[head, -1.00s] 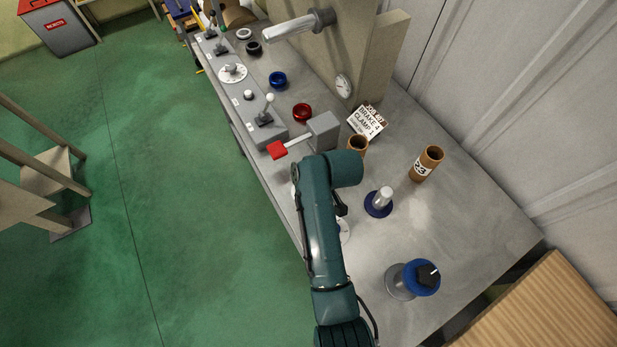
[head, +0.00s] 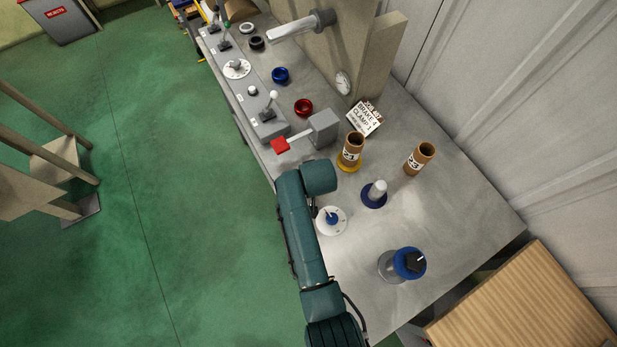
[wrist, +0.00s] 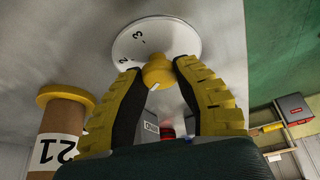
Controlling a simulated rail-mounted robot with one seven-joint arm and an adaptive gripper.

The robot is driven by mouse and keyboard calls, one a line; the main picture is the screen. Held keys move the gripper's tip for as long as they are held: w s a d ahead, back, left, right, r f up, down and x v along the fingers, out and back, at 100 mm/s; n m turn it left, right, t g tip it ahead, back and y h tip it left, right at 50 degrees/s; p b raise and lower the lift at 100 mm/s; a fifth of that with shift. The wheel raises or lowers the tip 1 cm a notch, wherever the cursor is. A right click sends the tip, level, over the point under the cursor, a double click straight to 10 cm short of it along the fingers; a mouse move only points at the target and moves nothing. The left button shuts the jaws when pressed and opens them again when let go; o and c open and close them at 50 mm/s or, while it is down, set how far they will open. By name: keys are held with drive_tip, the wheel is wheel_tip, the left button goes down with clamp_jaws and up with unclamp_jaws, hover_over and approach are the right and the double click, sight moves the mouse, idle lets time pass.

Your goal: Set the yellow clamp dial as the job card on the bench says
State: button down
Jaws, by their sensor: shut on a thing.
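In the wrist view my gripper (wrist: 158,68) has its two yellow-and-black fingers on either side of the yellow knob (wrist: 156,76) and is shut on it. The knob sits at the middle of a round white dial plate (wrist: 178,38). The numbers 2 and 3 show on the plate; the rest of its marks are hidden or too faint. A small white mark shows on the knob's near side. In the head view my arm hides this dial and my gripper. The job card (head: 364,119) stands on the bench and seems to read "BRAKE 4, CLAMP 1".
A tube on a yellow base (head: 348,163) stands close by, labelled 21 in the wrist view (wrist: 62,135). A blue-knobbed dial (head: 331,221), a blue-based post (head: 374,195), another tube (head: 419,160) and a red-handled lever (head: 281,145) are around my arm.

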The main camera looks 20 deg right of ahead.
drive_tip(key=shift+s+f, duration=0.15)
drive_tip(key=shift+f, duration=0.25)
drive_tip(key=c, duration=1.1)
unclamp_jaws()
drive_tip(key=o, duration=0.5)
drive_tip(key=shift+r, duration=0.2)
drive_tip(key=shift+c, duration=0.2)
drive_tip(key=shift+w+r, duration=0.1)
drive_tip(key=shift+w, duration=0.1)
drive_tip(key=shift+s+r, duration=0.1)
drive_tip(key=shift+r, duration=0.25)
drive_tip(key=v, duration=1.1)
drive_tip(key=shift+a+r, duration=0.1)
